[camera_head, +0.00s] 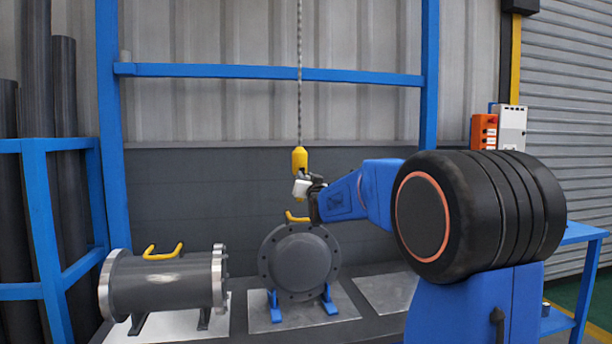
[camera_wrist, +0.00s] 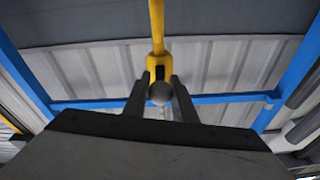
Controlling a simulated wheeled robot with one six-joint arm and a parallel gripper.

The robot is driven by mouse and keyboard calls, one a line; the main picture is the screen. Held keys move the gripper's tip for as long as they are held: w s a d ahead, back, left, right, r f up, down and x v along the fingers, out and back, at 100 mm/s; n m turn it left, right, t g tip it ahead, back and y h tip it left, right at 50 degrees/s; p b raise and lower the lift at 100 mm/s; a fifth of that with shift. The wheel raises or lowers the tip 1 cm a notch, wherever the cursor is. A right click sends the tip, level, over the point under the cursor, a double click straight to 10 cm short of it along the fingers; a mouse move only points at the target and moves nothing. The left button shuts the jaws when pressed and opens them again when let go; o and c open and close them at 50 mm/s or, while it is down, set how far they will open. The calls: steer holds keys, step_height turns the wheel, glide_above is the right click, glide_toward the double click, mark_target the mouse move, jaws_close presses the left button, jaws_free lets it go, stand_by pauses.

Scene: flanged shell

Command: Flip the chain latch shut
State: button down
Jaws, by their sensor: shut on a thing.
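A chain (camera_head: 299,75) hangs from above, with a yellow block (camera_head: 299,160) at its lower end. My gripper (camera_head: 303,186) is just below this block, in front of the back wall. In the wrist view, a yellow bar (camera_wrist: 157,30) runs down to a forked end (camera_wrist: 158,64) with a round grey knob (camera_wrist: 160,92) at it. My gripper's two dark fingers (camera_wrist: 160,100) are shut on this knob, which I take to be part of the chain latch. The latch is small and partly hidden by my gripper in the head view, so I cannot tell its angle.
A flanged shell (camera_head: 298,262) with a yellow handle (camera_head: 297,217) stands below my gripper on blue feet. A second flanged shell (camera_head: 165,286) lies at the left. A bare plate (camera_head: 388,292) is at the right. A blue frame (camera_head: 268,71) spans behind the chain.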

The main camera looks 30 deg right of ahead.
steer(key=shift+w+d+f+t+h, duration=0.1)
steer(key=shift+w+f+t+h, duration=0.35)
steer(key=shift+t, duration=0.75)
steer(key=shift+w+d+f+t+h, duration=0.1)
steer(key=shift+w+f+t, duration=0.15)
steer(key=shift+f+t, duration=0.75)
steer(key=shift+w+d+f+t+h, duration=0.1)
steer(key=shift+w+f+t+h, duration=0.2)
steer(key=shift+t, duration=1.1)
steer(key=shift+f, duration=0.1)
steer(key=c, duration=1.8)
jaws_free()
steer(key=shift+f, duration=0.1)
steer(key=v, duration=1.7)
steer(key=shift+f, duration=0.2)
